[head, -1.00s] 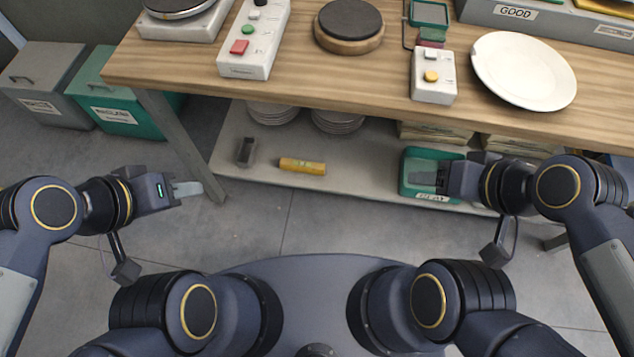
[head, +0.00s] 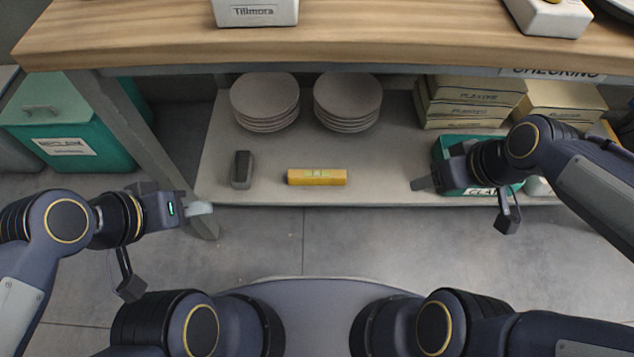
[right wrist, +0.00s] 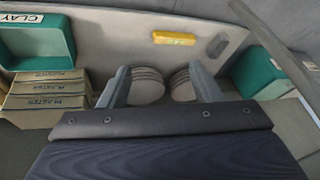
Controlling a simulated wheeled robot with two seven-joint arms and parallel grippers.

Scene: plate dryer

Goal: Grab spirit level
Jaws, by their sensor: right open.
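The spirit level (head: 317,177) is a short yellow bar with a pale green vial, lying flat on the lower shelf near its front edge. It also shows in the right wrist view (right wrist: 174,38), beyond the fingertips. My right gripper (head: 420,184) is to the right of the level, in front of the green bin, and apart from the level. In the right wrist view its two fingers (right wrist: 161,85) are spread with nothing between them. My left gripper (head: 203,208) is at the left, near the table leg, away from the level; its finger opening cannot be made out.
A dark grey block (head: 242,169) lies left of the level. Two plate stacks (head: 265,103) stand behind it. A green bin (head: 451,147) and cartons (head: 470,92) are at the right. The table top (head: 380,38) overhangs the shelf (head: 390,170). A table leg (head: 140,140) stands left.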

